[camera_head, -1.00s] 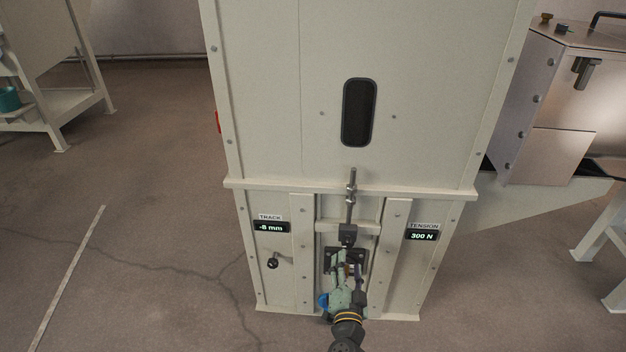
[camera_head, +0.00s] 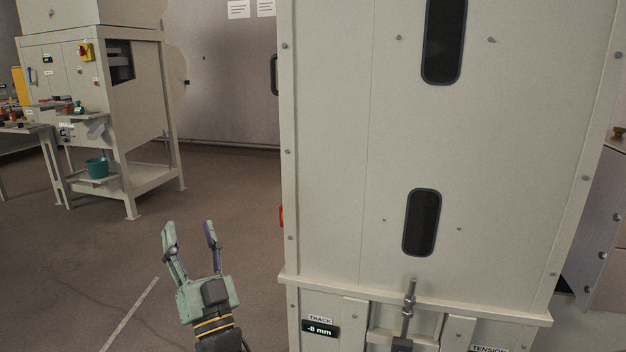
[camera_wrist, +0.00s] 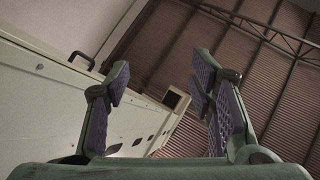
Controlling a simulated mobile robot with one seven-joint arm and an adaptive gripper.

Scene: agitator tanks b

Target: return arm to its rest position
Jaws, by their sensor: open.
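My gripper (camera_head: 190,238) is raised in the lower left of the head view, fingers pointing up, open and empty. It stands in front of the floor, to the left of the tall cream cabinet (camera_head: 345,130), and looks apart from it. In the wrist view my gripper (camera_wrist: 160,95) shows its two fingers spread wide with nothing between them. The lower arm is out of the frame below.
The TRACK display (camera_head: 320,330) reads -8 mm beside a threaded rod (camera_head: 409,300) low on the cabinet. A workbench stand (camera_head: 135,180) with a teal bucket (camera_head: 97,168) stands at the back left. Floor (camera_head: 230,200) between them is clear. The wrist view shows a corrugated ceiling (camera_wrist: 280,90).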

